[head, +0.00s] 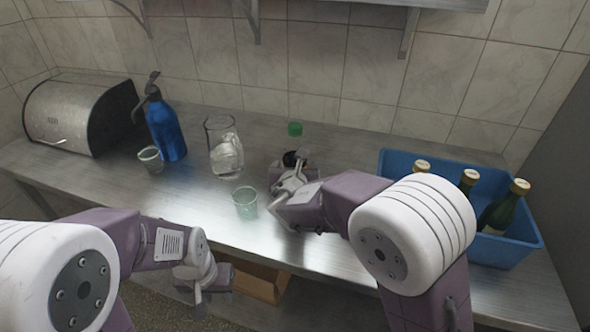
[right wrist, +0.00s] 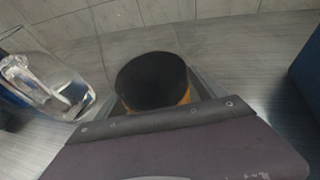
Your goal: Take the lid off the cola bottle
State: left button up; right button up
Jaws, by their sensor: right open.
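A black-topped round thing (head: 292,159) stands on the counter by my right gripper (head: 283,172). In the right wrist view its wide black top (right wrist: 152,82) shows, with an orange-yellow band below, between the open fingers of my right gripper (right wrist: 150,100). I cannot tell whether the fingers touch it, and its lower part is hidden. I cannot tell for sure whether it is the cola bottle. My left gripper (head: 207,278) hangs low in front of the counter edge, away from the bottles; its fingers are unclear.
A blue crate (head: 524,254) at the right holds dark green bottles (head: 498,214) with gold caps. A glass jug (head: 224,150), a small glass (head: 151,158), a greenish glass (head: 245,203), a blue spray bottle (head: 165,130), a bread box (head: 75,112) and a small green thing (head: 295,128) stand around.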

jog(key=shift+s, duration=0.1)
jog(key=shift+r, duration=0.1)
jog(key=c, duration=0.5)
grip_shut()
jog(key=shift+r, duration=0.1)
